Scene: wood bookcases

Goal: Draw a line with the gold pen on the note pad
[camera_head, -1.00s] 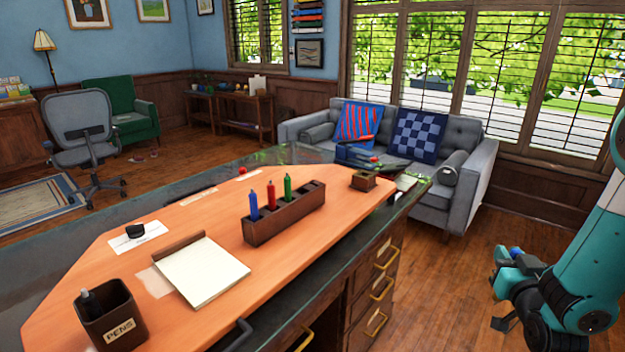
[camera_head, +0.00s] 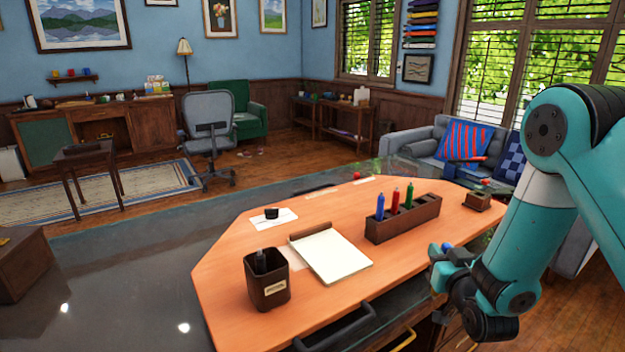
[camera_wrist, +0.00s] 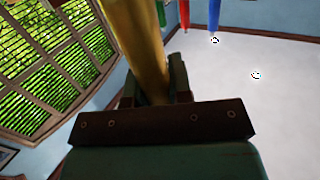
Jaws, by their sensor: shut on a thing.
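In the wrist view my gripper (camera_wrist: 156,92) is shut on the gold pen (camera_wrist: 140,40), which runs up out of the picture. In the head view my gripper (camera_head: 441,266) is at the right, by the desk's near edge, and the pen in it cannot be made out. The note pad (camera_head: 335,259) lies flat on the desk's orange top, left of my gripper and apart from it. No line shows on its cream page at this size.
A dark pen cup (camera_head: 267,284) stands left of the pad. A wooden holder (camera_head: 405,220) behind it carries blue, red and green pens. A black object (camera_head: 271,212) sits on a white card. The desk (camera_head: 225,300) is bare at its left front.

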